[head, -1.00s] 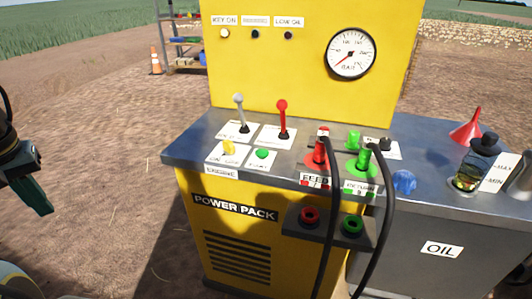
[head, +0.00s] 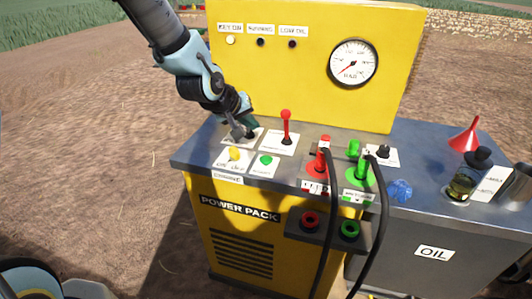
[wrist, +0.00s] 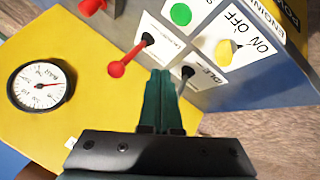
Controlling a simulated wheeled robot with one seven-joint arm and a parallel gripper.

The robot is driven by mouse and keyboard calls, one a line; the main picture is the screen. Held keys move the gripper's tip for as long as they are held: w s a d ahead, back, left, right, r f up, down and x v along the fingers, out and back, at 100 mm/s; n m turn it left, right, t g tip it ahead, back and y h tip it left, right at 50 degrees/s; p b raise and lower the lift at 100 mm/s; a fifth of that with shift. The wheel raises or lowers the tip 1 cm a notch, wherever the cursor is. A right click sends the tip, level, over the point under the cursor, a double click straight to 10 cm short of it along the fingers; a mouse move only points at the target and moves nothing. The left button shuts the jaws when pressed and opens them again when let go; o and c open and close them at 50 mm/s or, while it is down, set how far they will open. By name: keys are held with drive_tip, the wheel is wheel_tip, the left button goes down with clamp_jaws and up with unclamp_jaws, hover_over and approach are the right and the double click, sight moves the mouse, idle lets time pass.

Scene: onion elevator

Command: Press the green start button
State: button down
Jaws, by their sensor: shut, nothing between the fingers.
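The green start button (head: 266,160) is a round knob on a white plate at the front of the power pack's top. It also shows in the wrist view (wrist: 181,14) near the top edge, apart from my fingers. My gripper (head: 250,123) is over the plate at the back left, at the grey lever's place, behind the button. In the wrist view my gripper (wrist: 161,73) has its green fingers together and empty, beside the black boot of the grey lever (wrist: 187,72). The rest of that lever is mostly hidden.
The yellow ignition key (head: 235,153) sits left of the button. The red lever (head: 286,125) stands upright behind it. Red and green hose couplings (head: 320,158) with black hoses are to the right. A yellow panel with a gauge (head: 353,63) rises at the back.

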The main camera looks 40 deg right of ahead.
sight(264, 160)
drive_tip(key=s+d, duration=0.2)
drive_tip(key=shift+s+d+r+h, duration=0.1)
drive_tip(key=shift+d+r+h, duration=0.1)
drive_tip(key=shift+d+h, duration=0.15)
wheel_tip(264, 160, down, 9)
drive_tip(key=b, duration=0.6)
drive_tip(key=shift+r+b, duration=0.1)
drive_tip(key=shift+b, duration=0.3)
drive_tip(key=shift+a, duration=0.1)
idle(1.4)
drive_tip(key=shift+f+b, duration=0.35)
drive_tip(key=shift+f, duration=0.05)
drive_tip(key=shift+f+b, duration=0.45)
drive_tip(key=shift+f, duration=0.15)
idle(0.7)
drive_tip(key=shift+r, duration=0.15)
drive_tip(key=shift+r+p, duration=0.8)
drive_tip(key=shift+r, duration=0.1)
